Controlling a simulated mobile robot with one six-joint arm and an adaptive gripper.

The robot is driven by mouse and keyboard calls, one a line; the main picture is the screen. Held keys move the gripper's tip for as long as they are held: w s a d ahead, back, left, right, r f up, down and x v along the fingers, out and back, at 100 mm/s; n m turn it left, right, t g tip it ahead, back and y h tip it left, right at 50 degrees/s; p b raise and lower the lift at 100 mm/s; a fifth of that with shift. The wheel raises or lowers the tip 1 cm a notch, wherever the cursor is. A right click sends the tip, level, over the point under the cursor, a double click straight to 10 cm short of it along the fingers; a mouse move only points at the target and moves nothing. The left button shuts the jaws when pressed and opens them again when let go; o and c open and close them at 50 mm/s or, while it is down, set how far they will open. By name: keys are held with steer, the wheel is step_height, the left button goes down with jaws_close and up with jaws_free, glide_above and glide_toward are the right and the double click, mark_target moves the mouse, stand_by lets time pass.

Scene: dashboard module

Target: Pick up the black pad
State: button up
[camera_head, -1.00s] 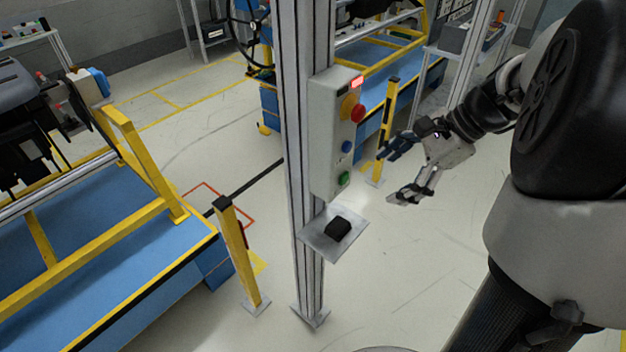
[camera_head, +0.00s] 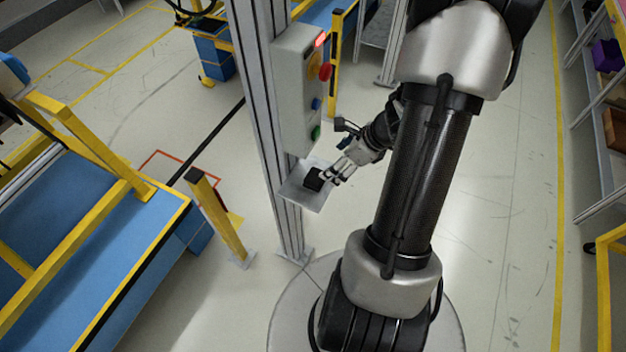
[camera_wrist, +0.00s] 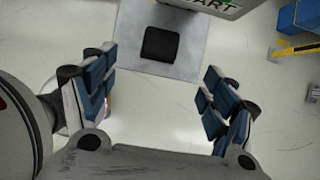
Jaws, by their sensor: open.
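The black pad (camera_head: 314,179) is a small dark block lying on a small grey metal shelf (camera_head: 293,192) fixed to the upright post. In the wrist view the pad (camera_wrist: 160,44) lies on the shelf (camera_wrist: 190,65), beyond and between my fingertips. My gripper (camera_head: 334,174) is at the right edge of the shelf, close beside the pad. In the wrist view my gripper (camera_wrist: 157,80) is open and empty, with one finger on each side and clear floor between them. In the head view the fingertips partly overlap the shelf edge.
A grey control box (camera_head: 300,85) with red, blue and green buttons hangs on the post (camera_head: 258,90) just above the shelf. A yellow barrier post (camera_head: 218,215) stands to the left. A blue and yellow workstation (camera_head: 80,240) fills the left side. Open floor lies on the right.

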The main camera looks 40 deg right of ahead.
mark_target(316, 176)
steer(key=b+x, duration=0.4)
steer(key=x, duration=0.7)
steer(key=shift+w+f+b, duration=0.2)
steer(key=shift+f+b, duration=0.05)
steer(key=shift+b, duration=0.1)
steer(key=shift+c, duration=0.5)
steer(key=c, duration=1)
